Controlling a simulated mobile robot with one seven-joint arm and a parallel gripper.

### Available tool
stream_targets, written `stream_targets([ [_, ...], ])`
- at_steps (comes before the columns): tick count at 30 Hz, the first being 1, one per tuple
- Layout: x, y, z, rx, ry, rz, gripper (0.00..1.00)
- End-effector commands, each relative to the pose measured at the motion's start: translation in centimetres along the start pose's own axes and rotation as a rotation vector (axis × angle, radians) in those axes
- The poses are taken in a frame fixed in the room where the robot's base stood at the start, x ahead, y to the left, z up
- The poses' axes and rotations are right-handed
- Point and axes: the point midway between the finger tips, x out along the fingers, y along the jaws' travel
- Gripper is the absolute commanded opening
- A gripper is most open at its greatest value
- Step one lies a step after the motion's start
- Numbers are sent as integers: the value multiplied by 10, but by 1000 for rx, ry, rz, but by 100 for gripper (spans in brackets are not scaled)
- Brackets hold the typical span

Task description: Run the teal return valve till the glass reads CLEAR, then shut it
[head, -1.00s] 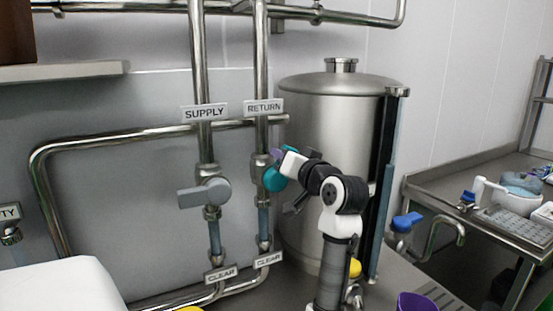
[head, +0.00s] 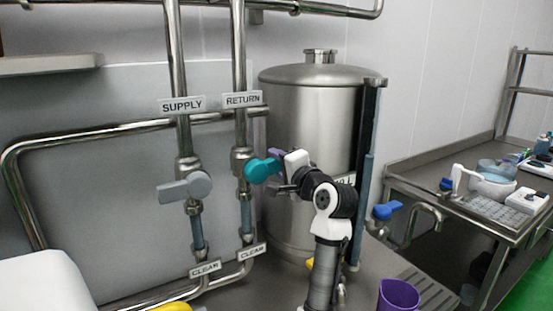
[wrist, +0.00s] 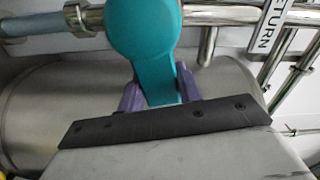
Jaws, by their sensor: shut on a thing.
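The teal return valve (head: 258,171) sits on the RETURN pipe. Its handle points right across the pipe, tilted slightly up. My gripper (head: 281,162) is shut on this handle from the right. In the wrist view, the purple fingers of my gripper (wrist: 158,92) stand on both sides of the teal handle (wrist: 152,62). The bluish return glass (head: 246,213) is below the valve, and the plate under it (head: 252,253) reads CLEAR. The RETURN sign (head: 243,99) hangs above. The fingertips are partly hidden in the head view.
The grey-handled supply valve (head: 185,188) is just left, its handle pointing left; its lower plate (head: 205,268) also reads CLEAR. A steel tank (head: 305,120) stands close behind my arm. A blue-handled tap (head: 388,211) and purple cup (head: 398,295) are to the right.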

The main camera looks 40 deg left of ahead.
Motion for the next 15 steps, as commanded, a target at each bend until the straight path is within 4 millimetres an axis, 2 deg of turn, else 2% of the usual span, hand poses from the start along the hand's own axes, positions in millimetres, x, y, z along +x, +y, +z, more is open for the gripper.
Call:
stream_targets([
  [6,0,8,0,124,2,0,0],
  [15,-1,12,0,201,3,-1,0],
])
